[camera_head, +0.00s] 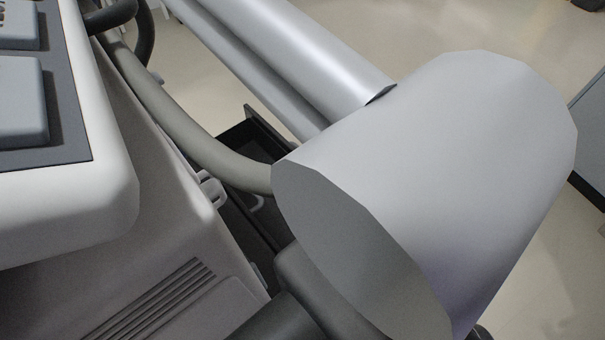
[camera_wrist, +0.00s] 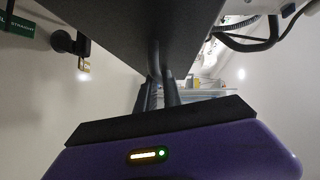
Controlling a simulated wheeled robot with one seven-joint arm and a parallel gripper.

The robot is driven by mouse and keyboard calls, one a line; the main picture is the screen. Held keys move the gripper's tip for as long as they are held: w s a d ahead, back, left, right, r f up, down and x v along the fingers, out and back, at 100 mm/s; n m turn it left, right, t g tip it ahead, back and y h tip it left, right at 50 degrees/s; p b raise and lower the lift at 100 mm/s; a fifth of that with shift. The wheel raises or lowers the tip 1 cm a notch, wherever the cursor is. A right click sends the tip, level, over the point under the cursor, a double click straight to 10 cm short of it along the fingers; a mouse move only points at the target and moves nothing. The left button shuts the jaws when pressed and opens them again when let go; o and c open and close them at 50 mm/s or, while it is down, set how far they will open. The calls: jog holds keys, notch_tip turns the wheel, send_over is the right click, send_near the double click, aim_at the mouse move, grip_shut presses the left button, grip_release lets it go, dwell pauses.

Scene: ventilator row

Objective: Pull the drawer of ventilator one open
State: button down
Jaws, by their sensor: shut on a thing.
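The ventilator (camera_head: 110,215) fills the left of the head view, with pale housing and vent slots. Beside it, a dark drawer (camera_head: 262,135) stands out from the body, and part of its inside shows. My pale arm links hide the rest of it. In the wrist view, my gripper (camera_wrist: 161,72) has two dark fingers close together against a dark grey panel, which looks like the drawer (camera_wrist: 110,30). The fingers are shut on it; the exact grip at the tips is hard to make out. The head view does not show my gripper.
A thick grey hose (camera_head: 175,115) curves from the ventilator across the drawer and behind my arm. Pale floor (camera_head: 470,30) is open at the back and right. Dark cables (camera_wrist: 250,40) hang at the upper right of the wrist view.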

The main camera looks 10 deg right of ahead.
jog(key=shift+w+d, duration=0.2)
jog(key=shift+d, duration=0.2)
jog(key=c, duration=1.5)
grip_release()
jog(key=shift+p+v, duration=1)
jog(key=shift+v, duration=2.85)
